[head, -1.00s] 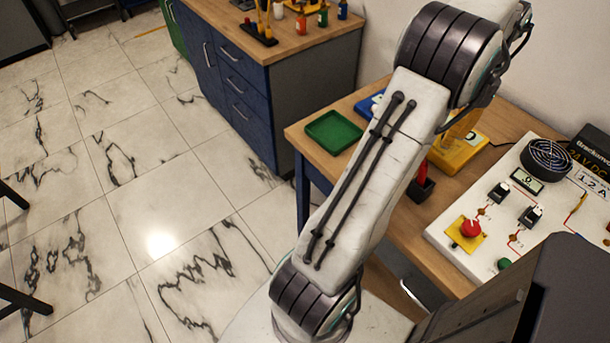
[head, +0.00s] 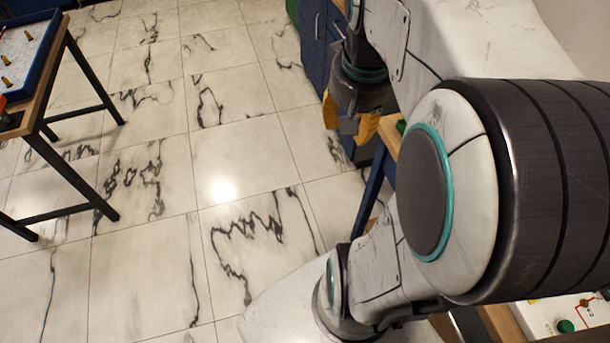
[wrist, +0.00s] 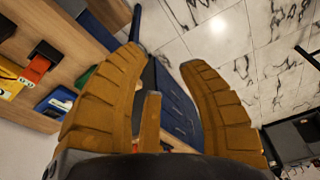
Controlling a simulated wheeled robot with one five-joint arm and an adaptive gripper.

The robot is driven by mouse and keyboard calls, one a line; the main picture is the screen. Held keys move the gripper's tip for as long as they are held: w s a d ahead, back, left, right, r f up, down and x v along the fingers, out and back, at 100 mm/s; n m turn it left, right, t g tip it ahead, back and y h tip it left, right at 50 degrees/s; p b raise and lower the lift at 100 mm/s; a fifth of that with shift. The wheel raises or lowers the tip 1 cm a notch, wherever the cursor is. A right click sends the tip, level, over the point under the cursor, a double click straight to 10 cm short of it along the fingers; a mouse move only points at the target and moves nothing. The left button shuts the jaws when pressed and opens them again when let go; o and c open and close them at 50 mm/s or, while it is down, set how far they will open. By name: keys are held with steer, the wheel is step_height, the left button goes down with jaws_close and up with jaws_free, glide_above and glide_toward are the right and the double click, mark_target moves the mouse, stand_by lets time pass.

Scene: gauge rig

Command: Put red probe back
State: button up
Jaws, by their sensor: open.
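My gripper (head: 349,126) has amber fingers and hangs above the floor beside the blue cabinet in the head view. In the wrist view the gripper (wrist: 160,65) is open, with nothing visible held between its fingers. A red and black block (wrist: 37,67) lies on the wooden bench at the left of the wrist view, well away from the fingers. I cannot tell whether it is a holder or has the red probe in it. Small red bits show low behind the fingers, too hidden to identify. No red probe is clearly visible in the head view.
A yellow instrument (wrist: 11,80), a blue tray (wrist: 57,101) and a green tray (wrist: 86,76) lie near the block. A blue cabinet (wrist: 176,104) stands beyond the fingers. Another table with a pegged blue tray (head: 45,48) is at left. The tiled floor between is clear.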

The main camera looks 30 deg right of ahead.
steer(key=s+a+f+n+t, duration=0.1)
steer(key=s+a+n, duration=0.1)
steer(key=a, duration=0.4)
steer(key=s+a+f+n+t+y, duration=0.1)
steer(key=s+a+f+n, duration=0.1)
steer(key=a+n, duration=0.2)
steer(key=shift+s+a, duration=0.2)
steer(key=shift+a, duration=0.8)
steer(key=shift+d, duration=0.15)
